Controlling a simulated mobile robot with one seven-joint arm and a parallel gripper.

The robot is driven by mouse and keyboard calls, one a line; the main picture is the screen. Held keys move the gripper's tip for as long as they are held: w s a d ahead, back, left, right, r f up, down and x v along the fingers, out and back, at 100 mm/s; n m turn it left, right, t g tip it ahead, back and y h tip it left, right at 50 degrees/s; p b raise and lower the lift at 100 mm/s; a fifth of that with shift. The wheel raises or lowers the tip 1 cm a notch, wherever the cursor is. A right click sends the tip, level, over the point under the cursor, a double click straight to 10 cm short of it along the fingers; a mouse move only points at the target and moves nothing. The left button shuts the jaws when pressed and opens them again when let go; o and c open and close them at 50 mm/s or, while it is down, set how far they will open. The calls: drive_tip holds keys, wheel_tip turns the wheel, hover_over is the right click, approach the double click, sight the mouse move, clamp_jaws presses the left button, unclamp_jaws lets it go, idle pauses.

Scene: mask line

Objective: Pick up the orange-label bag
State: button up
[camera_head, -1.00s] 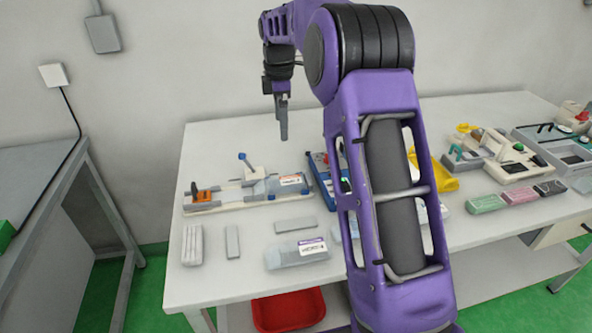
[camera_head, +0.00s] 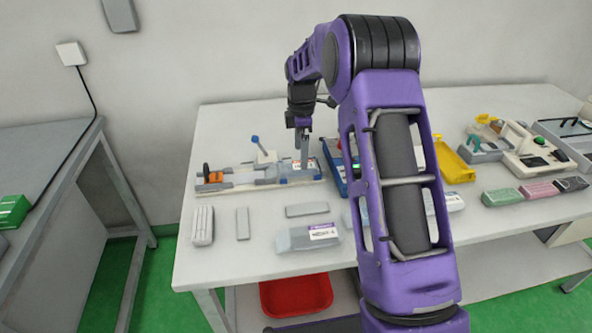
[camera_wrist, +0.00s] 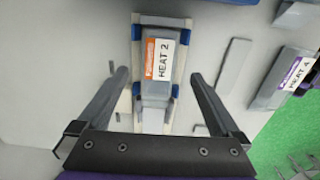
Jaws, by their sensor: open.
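The orange-label bag is a clear grey bag whose label reads "HEAT 2". It lies in the blue-and-cream fixture (camera_wrist: 139,24), and in the wrist view the bag (camera_wrist: 156,90) shows at upper centre, between and beyond my fingers. In the head view the bag (camera_head: 268,174) lies at the right part of the fixture, partly hidden by my gripper (camera_head: 303,160). In the wrist view my gripper (camera_wrist: 160,80) is open and empty, with one finger on each side of the bag's line. I cannot tell the exact height gap.
A purple-label bag, "HEAT 4" (camera_head: 306,238), lies nearer the table's front edge. Grey blocks (camera_head: 242,223) lie beside it. A blue device (camera_head: 343,178) stands close right of the fixture. A yellow tray (camera_head: 455,164) is farther right; a red bin (camera_head: 296,295) is below.

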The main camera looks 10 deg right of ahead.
sight(299, 165)
drive_tip(key=f, duration=0.5)
drive_tip(key=shift+w+a, duration=0.1)
drive_tip(key=shift+a, duration=0.2)
drive_tip(key=c, duration=1.3)
